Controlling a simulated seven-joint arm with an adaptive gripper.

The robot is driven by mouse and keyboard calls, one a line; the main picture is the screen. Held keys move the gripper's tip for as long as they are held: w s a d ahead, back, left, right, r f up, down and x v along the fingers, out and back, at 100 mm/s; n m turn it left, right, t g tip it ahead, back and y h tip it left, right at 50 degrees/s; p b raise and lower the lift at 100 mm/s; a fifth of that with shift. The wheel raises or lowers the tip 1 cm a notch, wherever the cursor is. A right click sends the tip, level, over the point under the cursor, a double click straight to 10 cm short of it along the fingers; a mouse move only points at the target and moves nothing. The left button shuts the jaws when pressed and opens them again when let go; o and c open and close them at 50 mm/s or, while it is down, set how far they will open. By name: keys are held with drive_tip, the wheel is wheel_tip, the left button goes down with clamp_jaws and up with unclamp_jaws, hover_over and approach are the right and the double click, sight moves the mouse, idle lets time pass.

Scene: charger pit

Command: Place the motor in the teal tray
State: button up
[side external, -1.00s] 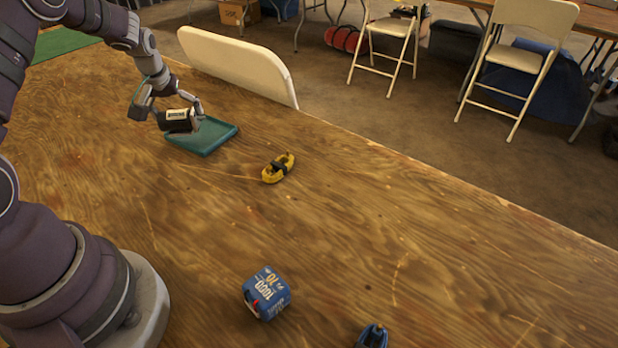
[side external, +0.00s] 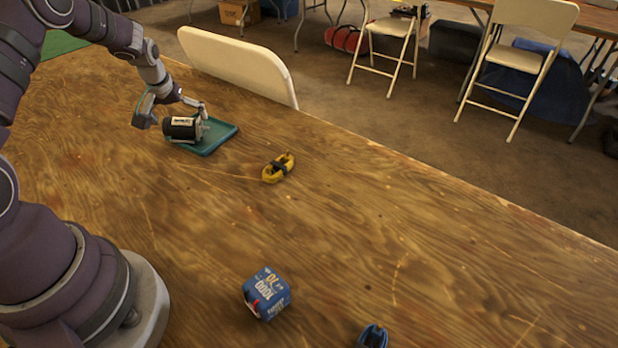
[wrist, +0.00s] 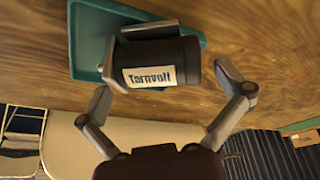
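The motor is a black cylinder (side external: 180,129) with a white label and a grey end. It lies on its side on the teal tray (side external: 221,139), its black end over the tray's left edge in the side view. In the wrist view the motor (wrist: 190,62) shows its "Tarnvolt" label, with the tray (wrist: 88,40) beneath it. My gripper (wrist: 172,78) is open, with one finger by each end of the label side. A gap shows between the right finger and the motor. In the side view my gripper (side external: 174,112) is just above and behind the motor.
A yellow strap bundle (side external: 278,168) lies right of the tray. A blue box (side external: 267,293) and a blue bundle (side external: 372,337) are at the front. A cream chair back (side external: 240,65) stands past the table's far edge.

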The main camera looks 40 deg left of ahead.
drive_tip(key=v, duration=1.3)
drive_tip(key=s+d+r+m+t+h, duration=0.1)
drive_tip(key=s+d+r+m, duration=0.15)
drive_tip(key=d, duration=0.45)
drive_tip(key=s+d+r+m+t+h, duration=0.1)
drive_tip(key=d+r+m, duration=0.25)
drive_tip(key=d, duration=0.25)
drive_tip(key=s+d+m+h, duration=0.1)
drive_tip(key=s+d+m, duration=0.2)
drive_tip(key=s+d, duration=0.4)
drive_tip(key=shift+d+f, duration=0.2)
drive_tip(key=shift+f, duration=0.05)
